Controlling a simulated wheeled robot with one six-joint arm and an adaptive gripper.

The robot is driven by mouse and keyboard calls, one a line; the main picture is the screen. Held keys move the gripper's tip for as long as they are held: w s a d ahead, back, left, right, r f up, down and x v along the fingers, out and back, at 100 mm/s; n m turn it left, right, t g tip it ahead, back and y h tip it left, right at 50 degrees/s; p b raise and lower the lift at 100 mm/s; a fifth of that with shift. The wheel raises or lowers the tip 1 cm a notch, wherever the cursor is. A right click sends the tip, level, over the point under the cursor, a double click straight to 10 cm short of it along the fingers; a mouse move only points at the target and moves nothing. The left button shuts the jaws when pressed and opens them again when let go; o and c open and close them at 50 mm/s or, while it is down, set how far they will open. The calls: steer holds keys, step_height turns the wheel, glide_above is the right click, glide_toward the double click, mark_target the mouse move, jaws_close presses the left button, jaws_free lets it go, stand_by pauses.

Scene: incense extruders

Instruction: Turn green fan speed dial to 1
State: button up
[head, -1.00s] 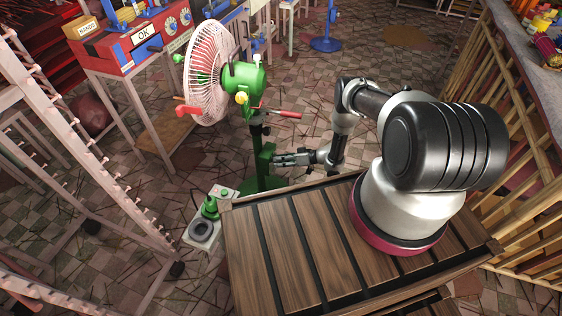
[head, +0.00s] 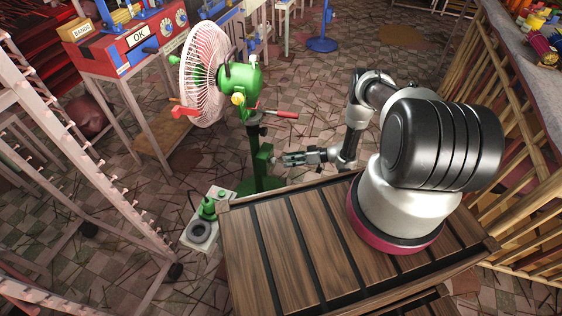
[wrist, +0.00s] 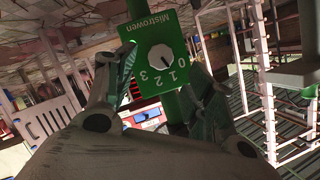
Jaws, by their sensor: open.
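The green fan (head: 240,78) stands on a green post at the left of the wooden table. Its speed control is a small green box (head: 264,158) on the post. In the wrist view the green panel (wrist: 140,34) reads "Mistrowen" and carries a round white dial (wrist: 160,56) with the numbers 0 to 3. The dial's dark mark points to the lower right, towards 0 or 1; which one is hard to tell. My gripper (head: 283,160) is open and faces the box from the right. In the wrist view its fingers (wrist: 162,62) stand on both sides of the panel, apart from the dial.
A slatted wooden table (head: 290,235) lies below my arm. A small pedestal (head: 200,232) with a green device stands at its left corner. A white rack (head: 95,140) stands at the left.

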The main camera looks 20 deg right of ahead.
steer(key=v, duration=0.6)
steer(key=shift+d, duration=0.15)
